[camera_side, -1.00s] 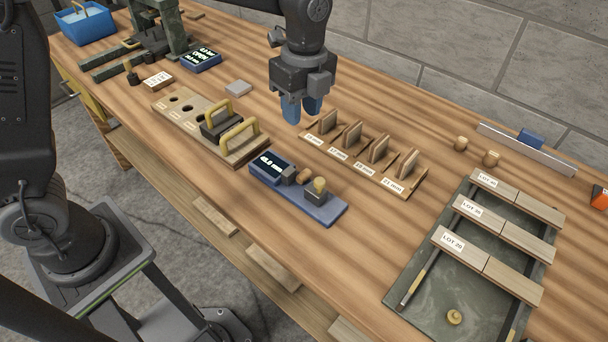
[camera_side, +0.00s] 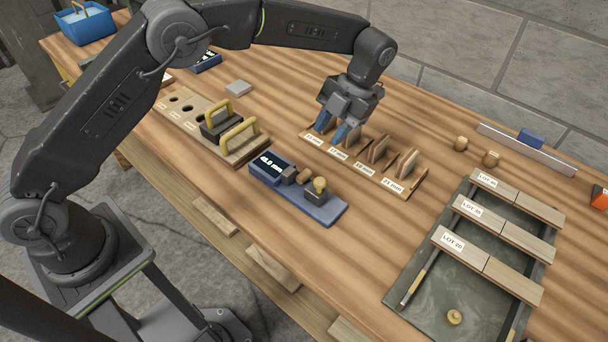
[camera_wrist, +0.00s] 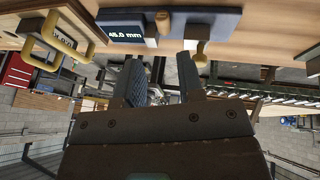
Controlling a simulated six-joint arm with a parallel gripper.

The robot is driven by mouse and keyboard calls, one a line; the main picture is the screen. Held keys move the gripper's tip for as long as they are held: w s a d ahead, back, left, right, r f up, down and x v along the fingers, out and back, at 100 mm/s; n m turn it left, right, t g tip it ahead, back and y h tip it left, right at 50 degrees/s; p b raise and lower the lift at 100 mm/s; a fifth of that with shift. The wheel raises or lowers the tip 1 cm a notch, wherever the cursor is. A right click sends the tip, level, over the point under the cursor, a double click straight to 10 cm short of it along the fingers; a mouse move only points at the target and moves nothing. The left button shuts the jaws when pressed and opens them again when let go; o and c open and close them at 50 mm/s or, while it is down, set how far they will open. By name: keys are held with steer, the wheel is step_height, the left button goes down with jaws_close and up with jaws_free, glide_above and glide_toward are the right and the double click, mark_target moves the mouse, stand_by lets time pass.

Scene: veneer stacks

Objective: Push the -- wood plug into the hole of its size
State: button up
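A small light wood plug (camera_side: 303,177) lies between the jaws of the blue gauge (camera_side: 325,213). In the wrist view the plug (camera_wrist: 163,20) is beside a display that seems to read 45.0 mm. My gripper (camera_side: 334,128) is over the left end of the labelled rack (camera_side: 418,184), blue fingers apart. The wrist view shows nothing between the fingers (camera_wrist: 160,80).
Several upright wooden pieces stand in the rack, one (camera_side: 379,148) right of my gripper. Yellow handles (camera_side: 238,133) rise from the hole board. A dark green tray (camera_side: 420,300) with LOT-labelled strips fills the right. Bare table lies between gauge and tray.

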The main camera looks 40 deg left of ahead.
mark_target(309, 172)
steer(key=x, duration=0.4)
steer(key=shift+s+f, duration=0.1)
steer(key=shift+f, duration=0.25)
steer(key=shift+w+x, duration=0.1)
steer(key=shift+x, duration=1.25)
steer(key=shift+w+x, duration=0.15)
steer(key=shift+x, duration=1.2)
steer(key=shift+d+f, duration=0.1)
steer(key=shift+c, duration=0.2)
jaws_close()
